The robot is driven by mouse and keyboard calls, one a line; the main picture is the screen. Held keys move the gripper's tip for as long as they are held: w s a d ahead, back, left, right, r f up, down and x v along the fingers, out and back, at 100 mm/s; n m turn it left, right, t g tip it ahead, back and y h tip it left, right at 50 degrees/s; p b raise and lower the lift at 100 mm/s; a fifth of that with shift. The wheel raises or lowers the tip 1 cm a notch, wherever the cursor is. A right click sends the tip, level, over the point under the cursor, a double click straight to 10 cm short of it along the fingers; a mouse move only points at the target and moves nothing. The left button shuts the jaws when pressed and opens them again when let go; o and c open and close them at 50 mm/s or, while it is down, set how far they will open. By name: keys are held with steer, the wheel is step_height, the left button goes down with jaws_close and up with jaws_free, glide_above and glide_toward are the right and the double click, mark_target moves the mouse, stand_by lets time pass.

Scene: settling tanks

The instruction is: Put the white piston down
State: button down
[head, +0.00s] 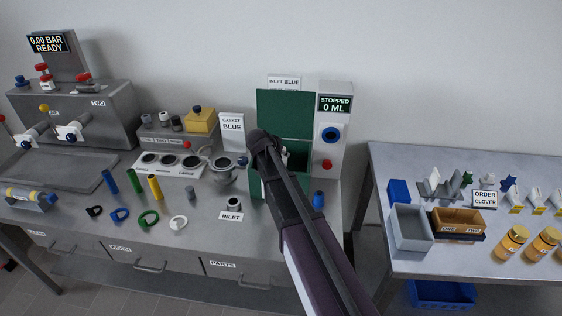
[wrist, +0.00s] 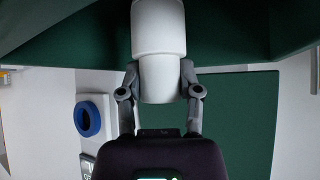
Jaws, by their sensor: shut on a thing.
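The white piston (wrist: 158,28) is a smooth white cylinder with a slightly narrower end, seen in the wrist view. My gripper (wrist: 160,76) is shut on that narrower end, one finger on each side. In the head view my gripper (head: 284,158) is at the green housing (head: 284,108), and my arm hides much of it. Only a small pale patch shows there, so I cannot tell the piston's outline.
The white dispenser (head: 331,110) with a blue ring stands right beside the housing. A bare bench strip (head: 190,243) runs along the front.

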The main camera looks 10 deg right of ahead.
steer(key=shift+f+b, duration=1.8)
steer(key=shift+f, duration=0.1)
steer(key=shift+f+b, duration=0.55)
steer(key=shift+b, duration=0.05)
steer(key=shift+c, duration=1.4)
jaws_free()
steer(key=shift+r, duration=0.15)
steer(key=shift+r+p, duration=0.6)
steer(key=shift+p, duration=0.15)
steer(key=p+v, duration=0.8)
steer(key=v, duration=0.3)
steer(key=shift+s+a+r, duration=0.2)
steer(key=shift+s+a, duration=0.05)
steer(key=shift+s, duration=0.1)
